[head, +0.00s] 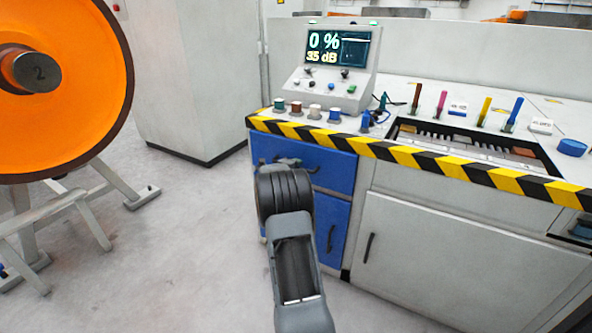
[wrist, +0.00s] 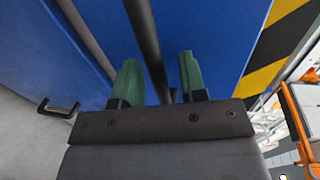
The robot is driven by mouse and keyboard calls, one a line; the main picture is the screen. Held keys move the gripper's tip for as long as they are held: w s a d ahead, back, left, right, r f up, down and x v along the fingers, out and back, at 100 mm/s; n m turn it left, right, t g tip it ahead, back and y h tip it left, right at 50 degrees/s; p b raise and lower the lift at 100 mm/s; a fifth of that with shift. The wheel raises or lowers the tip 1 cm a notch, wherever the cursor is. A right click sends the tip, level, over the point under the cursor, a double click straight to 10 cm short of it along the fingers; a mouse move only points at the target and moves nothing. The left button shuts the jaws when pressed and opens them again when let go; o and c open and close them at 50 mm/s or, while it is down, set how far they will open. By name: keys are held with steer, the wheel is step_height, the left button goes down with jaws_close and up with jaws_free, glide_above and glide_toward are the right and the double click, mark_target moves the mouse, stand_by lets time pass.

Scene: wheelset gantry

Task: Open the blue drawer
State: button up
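The blue drawer (head: 335,170) is at the left end of the grey console, just under the striped edge, and looks shut. Its blue front (wrist: 210,35) fills much of the wrist view. Its dark bar handle (wrist: 144,35) runs between the two green fingertips of my gripper (wrist: 159,80). The fingers are apart, with gaps visible beside the bar, so the gripper looks open around the handle, not clamped. In the head view my gripper (head: 284,163) is at the drawer front, and my arm hides part of the drawer and the handle.
A blue door (head: 333,232) with its own handle is below the drawer. A grey cabinet door (head: 420,245) is to the right. The console top carries a control panel (head: 333,65) and several knobs. An orange wheel (head: 85,85) on a stand is at left. The floor between is clear.

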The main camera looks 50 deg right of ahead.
steer(key=shift+c, duration=0.5)
jaws_close()
